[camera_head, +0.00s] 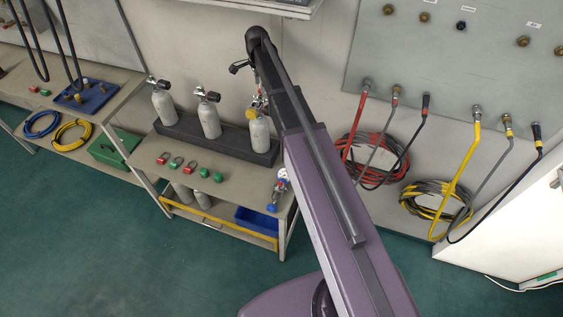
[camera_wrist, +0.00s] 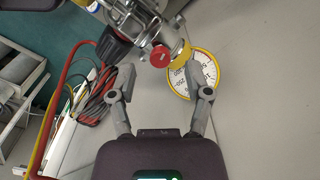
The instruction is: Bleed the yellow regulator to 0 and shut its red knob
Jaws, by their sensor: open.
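The yellow regulator shows in the head view (camera_head: 252,113) on the right one of three grey cylinders (camera_head: 259,134), partly behind my arm. In the wrist view its gauge (camera_wrist: 205,70) has a yellow rim and a white dial; I cannot read the needle. A round red knob (camera_wrist: 161,56) faces me on the metal body beside the gauge. My gripper (camera_wrist: 161,82) is open and empty. Its fingertips lie to either side below the red knob in the picture, the right one overlapping the gauge. I cannot tell the depth gap, and no contact is clear.
The cylinders stand in a dark rack (camera_head: 174,131) on a bench (camera_head: 215,179) with red and green fittings. Another regulator with a blue part (camera_head: 275,197) lies at the bench's right. A wall panel (camera_head: 455,45) with coiled hoses is to the right. The green floor at left is clear.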

